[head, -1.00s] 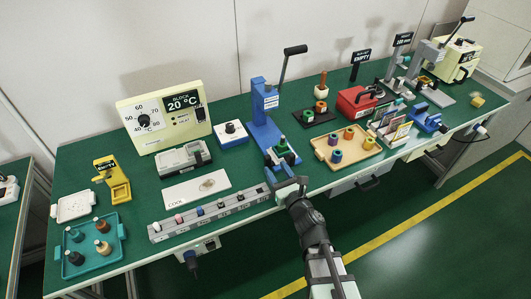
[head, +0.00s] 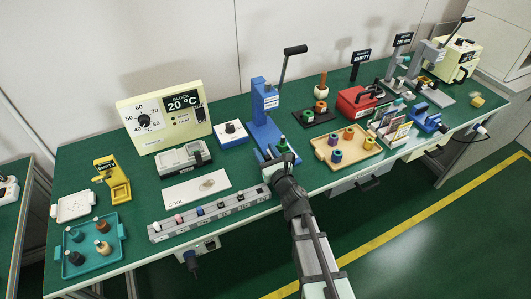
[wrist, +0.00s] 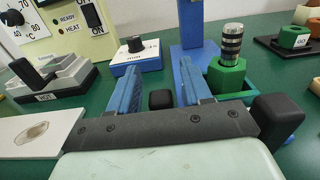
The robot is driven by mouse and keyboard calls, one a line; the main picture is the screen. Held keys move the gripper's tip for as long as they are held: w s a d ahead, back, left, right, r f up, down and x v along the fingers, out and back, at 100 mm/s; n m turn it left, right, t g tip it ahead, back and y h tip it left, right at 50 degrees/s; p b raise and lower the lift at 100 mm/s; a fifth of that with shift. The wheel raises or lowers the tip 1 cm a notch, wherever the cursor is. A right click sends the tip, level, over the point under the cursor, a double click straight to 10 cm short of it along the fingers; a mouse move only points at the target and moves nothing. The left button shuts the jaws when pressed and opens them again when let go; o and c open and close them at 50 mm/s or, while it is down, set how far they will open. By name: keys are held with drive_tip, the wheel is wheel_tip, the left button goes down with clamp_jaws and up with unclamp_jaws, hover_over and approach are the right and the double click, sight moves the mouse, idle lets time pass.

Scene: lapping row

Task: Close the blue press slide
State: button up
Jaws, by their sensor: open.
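The blue press (head: 261,112) stands upright near the middle of the bench, its lever raised. In the wrist view its blue column (wrist: 193,22) rises behind my right finger. A green block (wrist: 226,76) with a dark, silver-banded cylinder sits at the press's front, right of my fingers; it shows in the head view as well (head: 283,146). My gripper (wrist: 160,80) is open, its two blue fingers pointing at the press front. A small black knob (wrist: 160,100) lies between the fingers, with gaps beside it. The slide itself is mostly hidden by my gripper.
A white dial box (head: 231,133) stands left of the press. A tan tray (head: 322,151) with coloured pieces is close on the right. A grey rack (head: 212,211) and a white COOL plate (head: 178,194) lie to the left, near the front edge.

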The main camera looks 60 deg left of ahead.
clamp_jaws()
idle(0.3)
drive_tip(key=shift+a, duration=0.1)
drive_tip(key=a, duration=1.2)
drive_tip(key=shift+a, duration=0.2)
unclamp_jaws()
drive_tip(key=shift+d, duration=0.2)
